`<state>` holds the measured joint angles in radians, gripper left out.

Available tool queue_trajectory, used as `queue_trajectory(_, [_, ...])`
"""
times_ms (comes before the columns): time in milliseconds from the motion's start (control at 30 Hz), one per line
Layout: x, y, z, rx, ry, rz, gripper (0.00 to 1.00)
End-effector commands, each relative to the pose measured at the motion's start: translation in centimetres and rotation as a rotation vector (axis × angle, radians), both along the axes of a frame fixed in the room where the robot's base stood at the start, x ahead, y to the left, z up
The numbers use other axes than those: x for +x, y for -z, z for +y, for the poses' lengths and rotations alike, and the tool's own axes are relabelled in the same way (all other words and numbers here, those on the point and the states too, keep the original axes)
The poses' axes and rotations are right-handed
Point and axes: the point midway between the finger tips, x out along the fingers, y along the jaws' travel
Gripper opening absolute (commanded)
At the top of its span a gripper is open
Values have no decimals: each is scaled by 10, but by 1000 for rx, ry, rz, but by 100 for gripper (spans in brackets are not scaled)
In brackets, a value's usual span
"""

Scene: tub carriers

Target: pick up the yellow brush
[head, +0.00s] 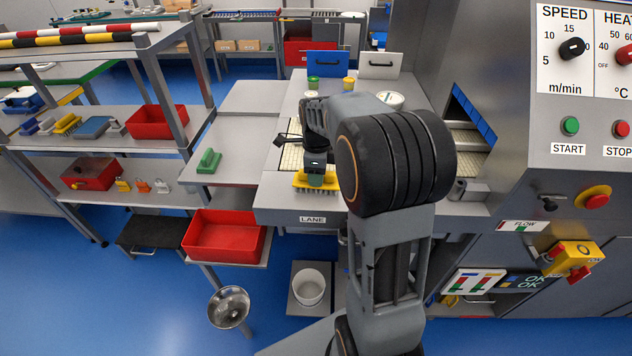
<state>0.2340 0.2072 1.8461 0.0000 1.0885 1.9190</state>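A yellow brush (302,181) lies near the front edge of the lane table, above the LANE label. A small green patch shows at its middle. My gripper (316,172) is directly over the brush, pointing down at it. The fingers are small and mostly hidden, so I cannot tell whether they touch or close on it. Another yellow brush-like item (67,124) lies on the left shelf, beside a blue-grey block.
A green brush-like item (208,161) lies on the side table left of the lane. Red tubs stand on the shelf (156,122) and lower down (225,240). The machine cabinet (500,150) bounds the right. A white bucket (309,287) stands below.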

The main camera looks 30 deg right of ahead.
Motion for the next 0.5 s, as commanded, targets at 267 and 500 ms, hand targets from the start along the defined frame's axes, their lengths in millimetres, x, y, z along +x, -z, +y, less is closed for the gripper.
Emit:
queue_trajectory(267, [0, 0, 0, 0, 0, 0, 14])
queue_trajectory(500, [0, -1, 0, -1, 0, -1, 1])
